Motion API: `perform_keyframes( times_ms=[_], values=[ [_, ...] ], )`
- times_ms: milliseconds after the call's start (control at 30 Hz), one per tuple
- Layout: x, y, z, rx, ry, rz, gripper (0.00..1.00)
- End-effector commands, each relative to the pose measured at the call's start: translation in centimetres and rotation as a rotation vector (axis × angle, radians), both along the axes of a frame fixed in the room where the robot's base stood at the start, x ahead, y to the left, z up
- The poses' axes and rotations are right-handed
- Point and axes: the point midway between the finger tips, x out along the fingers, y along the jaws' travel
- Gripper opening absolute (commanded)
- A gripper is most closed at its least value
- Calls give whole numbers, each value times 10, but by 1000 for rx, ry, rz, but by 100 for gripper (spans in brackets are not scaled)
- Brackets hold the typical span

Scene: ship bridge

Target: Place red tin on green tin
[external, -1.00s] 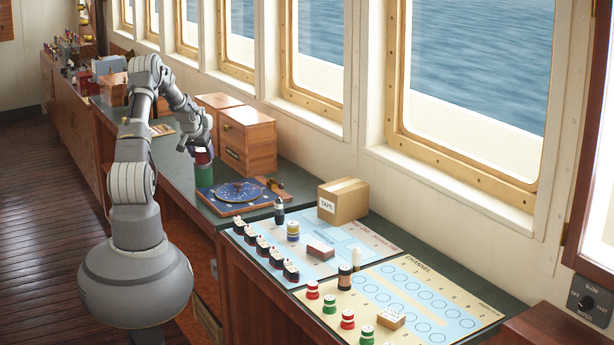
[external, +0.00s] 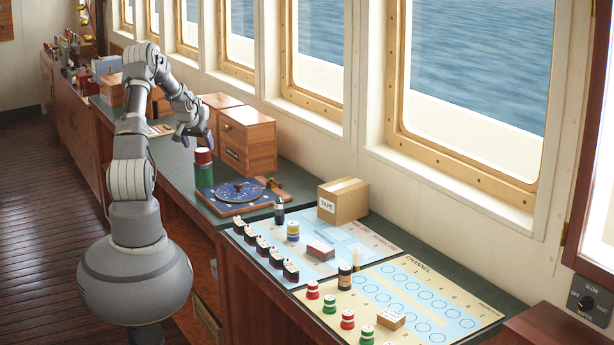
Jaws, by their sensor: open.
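The red tin (external: 203,156) sits upright on top of the green tin (external: 204,174), and the two form a stack near the counter's front edge. The red tin's top is clear and nothing holds it. My gripper (external: 194,141) is open and empty, above and a little behind the stack, apart from the red tin as far as this view shows. Its fingertips are small and partly hard to make out.
A blue star disc on a wooden board (external: 256,198) lies right in front of the stack. Wooden boxes (external: 248,141) stand behind it. A cardboard box (external: 342,201) and game boards (external: 430,290) with several small pieces lie to the right.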

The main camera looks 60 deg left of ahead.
Motion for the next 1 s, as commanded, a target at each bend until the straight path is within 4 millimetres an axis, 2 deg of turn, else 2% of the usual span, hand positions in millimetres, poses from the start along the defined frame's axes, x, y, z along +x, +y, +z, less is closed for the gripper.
perform_keyframes(
  times_ms=[33,100,267,400,633,733,767,867,900,967,1000],
  values=[
    [-5,-4,15,2,-1,0,92],
    [-11,-10,28,1,0,1,92],
    [-21,-19,52,1,0,0,92],
    [-25,-24,60,-1,1,0,92],
    [-26,-25,62,-1,0,-1,92],
    [-13,-32,76,20,-9,-21,92],
    [-5,-36,86,35,-15,-35,92],
    [38,-70,141,106,-54,-112,92],
    [59,-91,172,144,-82,-153,92],
    [88,-132,223,198,-134,-219,92],
    [104,-163,259,231,-176,-264,92]
  ],
)
